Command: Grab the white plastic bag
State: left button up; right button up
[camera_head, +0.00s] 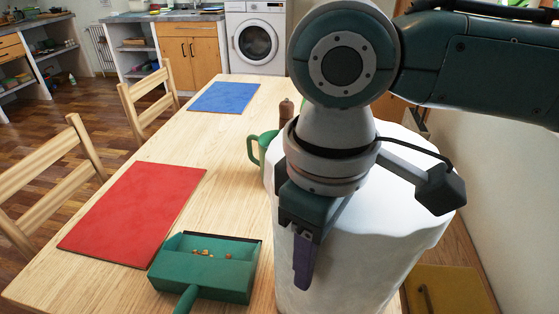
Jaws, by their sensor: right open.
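The white plastic bag (375,245) is a large, rounded, upright white shape at the table's right side. Its top is broad and its upper edge slightly wavy. Its lower end is cut off by the frame. My right gripper (303,262) hangs over the bag's left front part, fingers pointing down, and hides some of it. The gripper is open, and nothing shows held in it. I cannot tell whether the fingers touch the bag. My left gripper is not in view.
On the wooden table (232,140), a green dustpan (205,268) holding small crumbs lies left of the bag. A green mug (262,146) stands behind the bag. Red (135,212) and blue (223,97) mats lie flat. Chairs line the left side; a wall is at right.

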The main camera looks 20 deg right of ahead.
grip_shut()
dwell(1.3)
